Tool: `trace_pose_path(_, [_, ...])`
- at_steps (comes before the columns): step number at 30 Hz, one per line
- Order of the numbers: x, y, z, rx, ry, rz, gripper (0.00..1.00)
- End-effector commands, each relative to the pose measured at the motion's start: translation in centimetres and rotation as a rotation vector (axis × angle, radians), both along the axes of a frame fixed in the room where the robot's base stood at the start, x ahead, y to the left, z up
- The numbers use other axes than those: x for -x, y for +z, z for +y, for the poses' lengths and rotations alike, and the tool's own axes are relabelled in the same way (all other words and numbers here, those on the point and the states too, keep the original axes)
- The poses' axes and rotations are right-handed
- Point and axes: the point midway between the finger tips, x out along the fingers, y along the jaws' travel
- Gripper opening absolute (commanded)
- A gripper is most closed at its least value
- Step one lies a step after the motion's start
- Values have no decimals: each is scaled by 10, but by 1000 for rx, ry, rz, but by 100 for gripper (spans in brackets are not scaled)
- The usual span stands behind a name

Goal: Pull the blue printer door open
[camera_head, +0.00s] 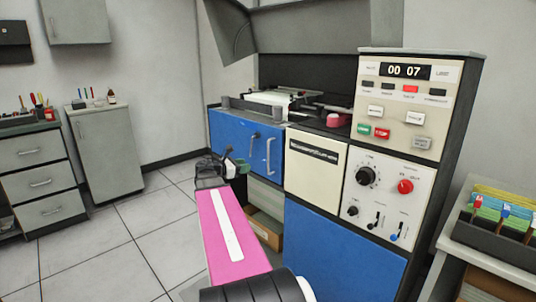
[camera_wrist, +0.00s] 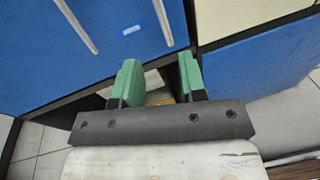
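The blue printer door (camera_head: 232,131) is on the front of the machine, left of the cream panel, and looks flush with it. It also fills the upper left of the wrist view (camera_wrist: 110,50). A pale bar handle (camera_head: 269,155) stands upright near its right side and shows at the top of the wrist view (camera_wrist: 163,22). A second handle (camera_wrist: 76,25) is to its left. My gripper (camera_head: 236,161) is in front of the door, left of the right handle and apart from both handles. Its green fingers (camera_wrist: 158,74) are spread with nothing held, near the door's lower edge.
An open shelf with a cardboard box (camera_head: 264,228) is below the door. A blue lower panel (camera_head: 335,255) and a cream control panel (camera_head: 405,105) are to the right. A card tray (camera_head: 495,235) stands at far right. The tiled floor (camera_head: 140,225) at left is clear.

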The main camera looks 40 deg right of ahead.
Motion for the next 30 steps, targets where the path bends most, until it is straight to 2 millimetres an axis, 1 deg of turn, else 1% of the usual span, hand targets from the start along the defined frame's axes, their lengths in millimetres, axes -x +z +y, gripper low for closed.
trace_pose_path(1, [0, 12, -10, 40, -6, 47, 38])
trace_pose_path(3, [1, 24, -17, 79, -12, 101, 38])
trace_pose_path(6, [2, 32, -22, 106, -16, 136, 38])
trace_pose_path(11, [3, 33, -36, 110, -18, 143, 38])
trace_pose_path(24, [11, 32, -108, 108, -17, 141, 38])
trace_pose_path(30, [14, 32, -125, 108, -16, 141, 38])
